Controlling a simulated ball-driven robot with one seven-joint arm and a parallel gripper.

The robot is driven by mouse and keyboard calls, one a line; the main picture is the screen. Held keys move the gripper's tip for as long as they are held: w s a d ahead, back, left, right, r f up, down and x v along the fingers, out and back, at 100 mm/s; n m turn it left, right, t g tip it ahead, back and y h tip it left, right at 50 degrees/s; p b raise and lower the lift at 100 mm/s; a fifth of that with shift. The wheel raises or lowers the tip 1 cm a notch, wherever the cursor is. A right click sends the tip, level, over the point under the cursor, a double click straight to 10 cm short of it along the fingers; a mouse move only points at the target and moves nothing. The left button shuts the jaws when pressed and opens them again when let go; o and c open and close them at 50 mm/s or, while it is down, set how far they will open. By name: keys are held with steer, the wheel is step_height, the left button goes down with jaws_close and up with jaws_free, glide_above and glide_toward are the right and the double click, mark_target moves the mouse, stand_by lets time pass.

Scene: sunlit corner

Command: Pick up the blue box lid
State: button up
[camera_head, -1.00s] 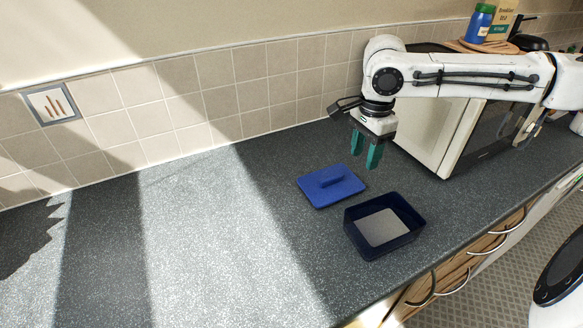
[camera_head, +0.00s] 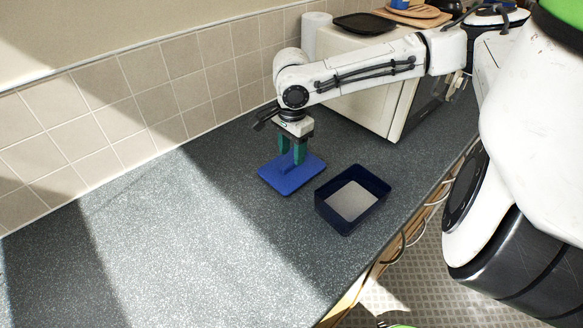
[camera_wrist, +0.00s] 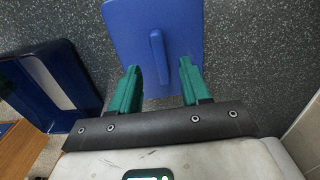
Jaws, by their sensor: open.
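The blue box lid (camera_head: 291,177) lies flat on the dark speckled counter, its raised handle bar upward. In the wrist view the lid (camera_wrist: 184,30) is ahead of the fingers, with the handle (camera_wrist: 159,58) lying in line with the gap between them. My gripper (camera_head: 292,160) is over the lid, its green fingers open and pointing down. In the wrist view the gripper (camera_wrist: 160,92) is empty, one finger to each side of the handle's line. The dark blue open box (camera_head: 352,200), with a pale floor inside, stands just right of the lid.
A microwave (camera_head: 372,85) with a black tray (camera_head: 364,24) on top stands behind my arm. A tiled wall (camera_head: 165,70) runs along the back. The counter (camera_head: 190,240) left of the lid is clear and partly sunlit. Drawer handles line the front edge.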

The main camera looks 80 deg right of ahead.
mark_target(292, 162)
steer(key=shift+f, duration=1.6)
jaws_close()
